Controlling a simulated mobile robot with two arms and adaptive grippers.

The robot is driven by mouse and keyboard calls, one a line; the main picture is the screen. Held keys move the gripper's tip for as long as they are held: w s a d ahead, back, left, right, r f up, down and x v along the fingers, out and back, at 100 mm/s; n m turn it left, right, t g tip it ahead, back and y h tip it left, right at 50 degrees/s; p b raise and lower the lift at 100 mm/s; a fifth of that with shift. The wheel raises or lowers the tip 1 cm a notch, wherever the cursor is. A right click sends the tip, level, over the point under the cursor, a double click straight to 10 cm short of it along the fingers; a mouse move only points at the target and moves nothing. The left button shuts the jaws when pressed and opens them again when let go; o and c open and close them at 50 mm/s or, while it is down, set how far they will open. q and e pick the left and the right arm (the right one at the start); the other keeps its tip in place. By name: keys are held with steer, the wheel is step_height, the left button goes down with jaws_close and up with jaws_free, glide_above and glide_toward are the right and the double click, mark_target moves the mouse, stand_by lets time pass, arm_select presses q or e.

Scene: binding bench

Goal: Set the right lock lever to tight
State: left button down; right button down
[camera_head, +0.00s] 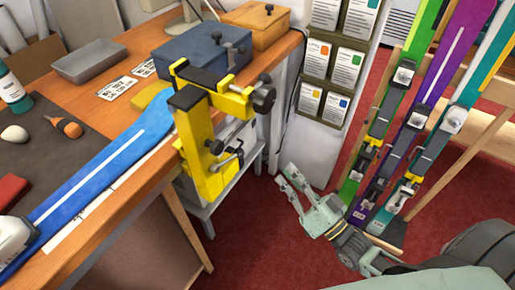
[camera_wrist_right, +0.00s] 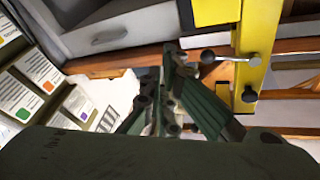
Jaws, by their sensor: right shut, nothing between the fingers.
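A yellow vise (camera_head: 197,140) with black jaws is fixed at the bench's right edge and grips the end of a blue ski (camera_head: 100,165). A small metal lever (camera_head: 231,158) sticks out low on the vise's right side. In the right wrist view the lever (camera_wrist_right: 228,57) has a dark ball end and lies just right of the fingertips. I cannot tell its setting. My right gripper (camera_head: 284,175) is shut and empty, to the right of the vise and apart from it in the head view. Its fingers (camera_wrist_right: 172,55) point towards the bench side. My left gripper is not in view.
A blue-grey box (camera_head: 200,52), a wooden box (camera_head: 255,22) and a grey tray (camera_head: 90,60) stand on the bench (camera_head: 130,95). Several upright skis (camera_head: 425,105) lean on a wooden rack at the right. Red floor (camera_head: 260,230) is clear between bench and rack.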

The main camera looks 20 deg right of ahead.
step_height(320, 180, up, 9)
steer(key=s+a+t+y, duration=0.1)
steer(key=s+t+y, duration=0.1)
steer(key=shift+a+f, duration=0.2)
steer(key=shift+a, duration=0.1)
steer(key=shift+w, duration=0.1)
steer(key=p+x, duration=0.2)
steer(key=x, duration=0.8)
steer(key=shift+s+a+f, duration=0.15)
steer(key=shift+a+f, duration=0.35)
steer(key=shift+f, duration=0.4)
steer(key=shift+s+a+f, duration=0.15)
steer(key=shift+a+f, duration=0.35)
steer(key=shift+f, duration=0.4)
steer(key=shift+f+m, duration=0.1)
steer(key=shift+m, duration=0.2)
